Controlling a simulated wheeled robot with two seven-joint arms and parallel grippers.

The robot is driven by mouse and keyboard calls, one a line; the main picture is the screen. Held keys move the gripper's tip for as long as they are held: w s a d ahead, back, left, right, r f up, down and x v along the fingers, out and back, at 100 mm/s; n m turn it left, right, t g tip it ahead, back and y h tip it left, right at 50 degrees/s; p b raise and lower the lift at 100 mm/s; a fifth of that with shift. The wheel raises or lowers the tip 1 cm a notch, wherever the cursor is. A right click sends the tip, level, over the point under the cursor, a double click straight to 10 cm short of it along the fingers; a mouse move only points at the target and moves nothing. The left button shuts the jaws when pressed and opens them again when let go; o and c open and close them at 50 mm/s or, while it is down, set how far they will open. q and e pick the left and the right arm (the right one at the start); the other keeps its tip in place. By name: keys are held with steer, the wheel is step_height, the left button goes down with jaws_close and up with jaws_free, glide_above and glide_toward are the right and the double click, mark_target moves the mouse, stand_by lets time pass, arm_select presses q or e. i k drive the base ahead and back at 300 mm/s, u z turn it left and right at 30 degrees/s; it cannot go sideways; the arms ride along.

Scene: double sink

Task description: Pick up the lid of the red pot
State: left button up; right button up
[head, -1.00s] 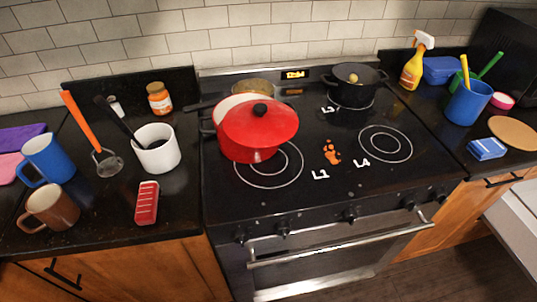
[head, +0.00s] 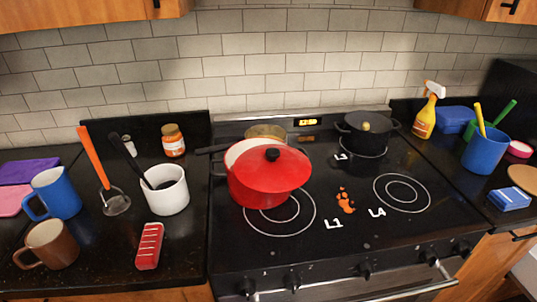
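The red pot (head: 246,189) stands on the left side of the black stove, partly over the front-left burner ring. Its red lid (head: 268,168) with a black knob (head: 272,154) rests on top, shifted to the right and tilted. A strip of the pot's pale inside shows at the left of the lid. Neither of my grippers is in the head view.
A black pot (head: 366,135) stands on the back-right burner. A pan (head: 264,132) sits behind the red pot, with a dark handle reaching left. A white crock (head: 167,192) and a red grater-like block (head: 149,246) are on the left counter. The front-right burner is empty.

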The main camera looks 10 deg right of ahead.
mark_target(270, 169)
steer(key=u, duration=1.6)
steer(key=k, duration=0.7)
steer(key=z, duration=1.25)
steer(key=i, duration=0.5)
steer(key=u, duration=0.05)
